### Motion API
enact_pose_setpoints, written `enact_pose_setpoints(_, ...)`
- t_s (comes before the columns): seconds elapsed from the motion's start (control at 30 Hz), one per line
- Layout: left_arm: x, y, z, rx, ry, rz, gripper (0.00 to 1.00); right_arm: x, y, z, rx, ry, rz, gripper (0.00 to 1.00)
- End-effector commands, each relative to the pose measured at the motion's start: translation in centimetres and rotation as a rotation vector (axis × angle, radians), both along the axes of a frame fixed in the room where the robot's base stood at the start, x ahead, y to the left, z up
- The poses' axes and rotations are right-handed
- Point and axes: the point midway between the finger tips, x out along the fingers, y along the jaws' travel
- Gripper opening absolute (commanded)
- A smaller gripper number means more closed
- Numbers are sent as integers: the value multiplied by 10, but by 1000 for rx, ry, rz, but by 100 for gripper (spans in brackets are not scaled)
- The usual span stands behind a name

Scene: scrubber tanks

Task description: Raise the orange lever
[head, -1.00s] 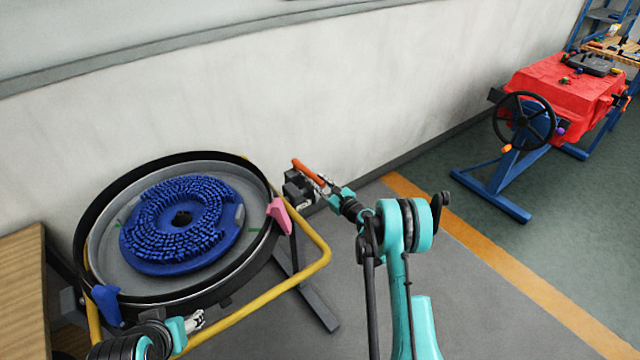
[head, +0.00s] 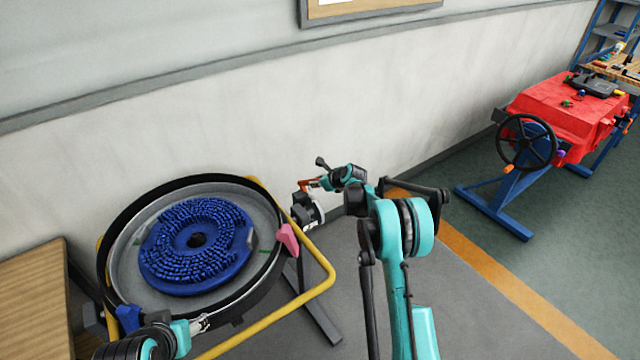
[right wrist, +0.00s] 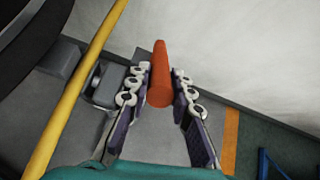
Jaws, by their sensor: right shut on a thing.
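The orange lever (head: 305,185) is beside the scrubber tank, above a dark bracket with a grey valve-like part (head: 307,211). In the head view it looks short, partly hidden by my right gripper (head: 317,183). In the right wrist view the lever (right wrist: 160,72) lies between the two fingers of my right gripper (right wrist: 161,84), which is shut on it. The lever's near end is rounded and points toward the wrist camera. My left gripper (head: 203,322) is low at the tank's front rim, away from the lever; its fingers are too small to tell open from shut.
The round tank (head: 262,288) holds a blue brush disc (head: 165,275) and has a pink handle (head: 288,239) on its rim. A yellow tube frame (head: 318,292) runs round it. The wall (head: 400,110) is close behind. A red machine (head: 545,108) stands far right.

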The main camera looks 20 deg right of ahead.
Motion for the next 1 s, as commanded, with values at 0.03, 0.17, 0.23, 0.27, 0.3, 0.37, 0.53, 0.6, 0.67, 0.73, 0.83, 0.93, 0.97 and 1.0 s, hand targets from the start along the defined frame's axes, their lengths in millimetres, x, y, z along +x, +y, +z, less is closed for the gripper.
enact_pose_setpoints(0.03, 0, 0, 2, 0, 0, 0, 53, 2, 0, 2, -4, 7, 0, 0)
enact_pose_setpoints(0.17, 0, 0, 3, 0, 0, 0, 53, 3, 1, 3, -8, 21, 0, 0)
enact_pose_setpoints(0.23, 0, 0, 3, 0, 0, 0, 53, 3, 1, 3, -8, 24, -1, 0)
enact_pose_setpoints(0.27, 0, 0, 3, 0, 0, 0, 53, 4, 1, 3, -8, 24, -1, 0)
enact_pose_setpoints(0.3, 0, 0, 3, 0, 0, 0, 53, 4, 1, 3, -8, 24, -1, 0)
enact_pose_setpoints(0.37, 0, 0, 3, 0, 0, 0, 53, 4, 1, 3, -9, 23, -1, 0)
enact_pose_setpoints(0.53, 0, 0, 3, 0, 0, 0, 53, 4, 1, 3, -9, 21, -1, 0)
enact_pose_setpoints(0.6, 0, 0, 3, 0, 0, 0, 53, 4, 1, 3, -8, 21, -1, 40)
enact_pose_setpoints(0.67, 0, 0, 3, 0, 0, 0, 53, 4, 1, 3, -9, 21, -1, 43)
enact_pose_setpoints(0.73, 0, 0, 3, 0, 0, 0, 53, 4, 1, 3, -8, 22, 0, 43)
enact_pose_setpoints(0.83, 0, 0, 3, 0, 0, 0, 53, 3, 1, 3, -9, 23, -1, 43)
enact_pose_setpoints(0.93, 0, 0, 3, 0, 0, 0, 53, 3, 1, 3, -8, 23, 0, 43)
enact_pose_setpoints(0.97, 0, 0, 3, 0, 0, 0, 53, 2, 0, 4, -8, 23, 0, 43)
enact_pose_setpoints(1.0, 0, 0, 3, 0, 0, 0, 53, 0, 0, 6, -9, 24, 0, 43)
